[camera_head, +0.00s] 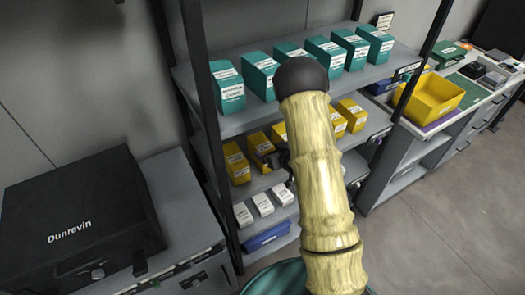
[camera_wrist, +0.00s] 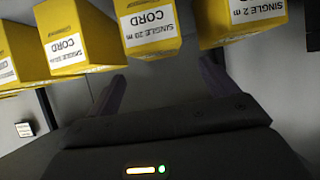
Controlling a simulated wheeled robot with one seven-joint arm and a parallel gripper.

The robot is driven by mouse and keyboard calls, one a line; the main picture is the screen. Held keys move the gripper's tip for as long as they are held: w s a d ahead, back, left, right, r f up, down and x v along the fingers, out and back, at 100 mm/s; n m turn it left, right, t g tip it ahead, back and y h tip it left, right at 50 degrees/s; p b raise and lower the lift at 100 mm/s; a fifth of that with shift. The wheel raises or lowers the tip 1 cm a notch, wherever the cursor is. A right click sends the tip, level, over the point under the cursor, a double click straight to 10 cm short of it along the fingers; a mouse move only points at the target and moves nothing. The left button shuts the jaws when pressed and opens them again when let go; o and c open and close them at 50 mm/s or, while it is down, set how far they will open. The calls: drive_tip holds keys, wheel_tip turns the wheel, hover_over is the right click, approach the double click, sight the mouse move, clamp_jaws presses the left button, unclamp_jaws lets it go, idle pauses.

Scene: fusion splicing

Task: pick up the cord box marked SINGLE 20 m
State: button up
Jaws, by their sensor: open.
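The yellow cord box marked SINGLE 20 m (camera_wrist: 148,28) shows upside down at the top middle of the wrist view, with its white label facing me. It appears to be the second yellow box from the left (camera_head: 259,142) in the head view, where its label is too small to read. My gripper (camera_wrist: 160,84) is open and empty. Its two fingers point towards this box, one to either side of its line, and the box is beyond the fingertips. In the head view my gripper (camera_head: 276,159) is at the front of the middle shelf, partly hidden by my arm.
A yellow box marked SINGLE 2 m (camera_wrist: 243,20) and another yellow cord box (camera_wrist: 72,35) stand close on either side. Teal boxes (camera_head: 228,87) fill the shelf above. White boxes (camera_head: 263,204) and a blue bin (camera_head: 266,236) are below. A black rack post (camera_head: 206,130) stands left.

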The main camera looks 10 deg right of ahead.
sight(264, 146)
drive_tip(key=shift+x, duration=0.85)
drive_tip(key=shift+w, duration=0.1)
drive_tip(key=shift+p+x, duration=1.4)
drive_tip(key=shift+x, duration=1.2)
drive_tip(key=shift+d+f, duration=0.1)
drive_tip(key=shift+f, duration=0.05)
drive_tip(key=c, duration=1.7)
drive_tip(key=shift+r, duration=0.2)
